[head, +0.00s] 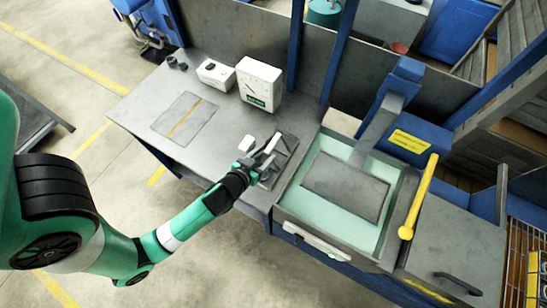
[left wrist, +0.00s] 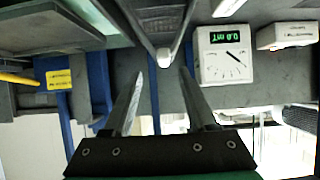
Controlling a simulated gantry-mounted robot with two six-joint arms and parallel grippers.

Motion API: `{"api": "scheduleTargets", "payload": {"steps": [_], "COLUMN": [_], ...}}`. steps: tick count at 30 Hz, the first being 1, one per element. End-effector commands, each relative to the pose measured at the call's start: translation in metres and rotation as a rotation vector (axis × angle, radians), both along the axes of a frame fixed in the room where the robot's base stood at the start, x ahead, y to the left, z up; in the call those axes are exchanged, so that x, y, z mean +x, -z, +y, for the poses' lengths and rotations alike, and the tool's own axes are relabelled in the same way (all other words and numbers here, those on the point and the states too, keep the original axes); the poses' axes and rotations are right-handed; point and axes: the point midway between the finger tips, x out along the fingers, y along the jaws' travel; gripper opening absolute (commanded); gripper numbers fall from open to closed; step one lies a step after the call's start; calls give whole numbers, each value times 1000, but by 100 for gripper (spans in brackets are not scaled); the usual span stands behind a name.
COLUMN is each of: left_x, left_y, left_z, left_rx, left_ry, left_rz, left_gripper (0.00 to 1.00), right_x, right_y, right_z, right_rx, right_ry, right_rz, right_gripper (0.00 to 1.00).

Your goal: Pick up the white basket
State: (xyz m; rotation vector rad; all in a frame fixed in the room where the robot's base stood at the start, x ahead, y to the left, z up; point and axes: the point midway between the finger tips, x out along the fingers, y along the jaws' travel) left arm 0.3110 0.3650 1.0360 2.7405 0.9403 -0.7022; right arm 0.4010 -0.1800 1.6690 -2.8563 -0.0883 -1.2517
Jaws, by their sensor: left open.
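I cannot clearly pick out a white basket in either view. A small pale piece (head: 246,143) shows beside my left gripper in the head view; I cannot tell what it is. My left gripper (head: 265,151) is above the workbench, close to a dark metal fixture (head: 284,160). In the left wrist view its two fingers (left wrist: 160,82) are spread apart with nothing clearly held between them. A pale rounded tip (left wrist: 163,57) shows beyond the fingertips. My right gripper is not in view.
A white gauge box (head: 259,84) with a green display and a small white box (head: 216,74) stand at the back of the workbench (head: 190,153). A grinder basin (head: 300,195) with a yellow lever (head: 420,195) is to the right. A wire rack (head: 517,240) is at far right.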

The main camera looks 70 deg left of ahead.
Motion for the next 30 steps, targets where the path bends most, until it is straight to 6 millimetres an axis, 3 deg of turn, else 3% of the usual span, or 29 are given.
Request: {"api": "scheduleTargets", "payload": {"steps": [5, 11, 19, 28, 30], "left_x": [21, 25, 50, 56, 56], "left_y": [14, 17, 36, 39, 39], "left_z": [17, 20, 49, 53, 53], "left_rx": [0, 0, 1, 0, 0], "left_ry": [-2, 0, 0, 1, 1], "left_rz": [-2, 0, -2, -1, -1], "left_gripper": [58, 58, 58, 58, 45], "right_x": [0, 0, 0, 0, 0], "right_y": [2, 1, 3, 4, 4], "right_z": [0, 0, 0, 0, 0], "right_rx": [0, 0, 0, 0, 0], "right_ry": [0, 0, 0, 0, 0], "right_rz": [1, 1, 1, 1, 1], "right_gripper": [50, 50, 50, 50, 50]}}
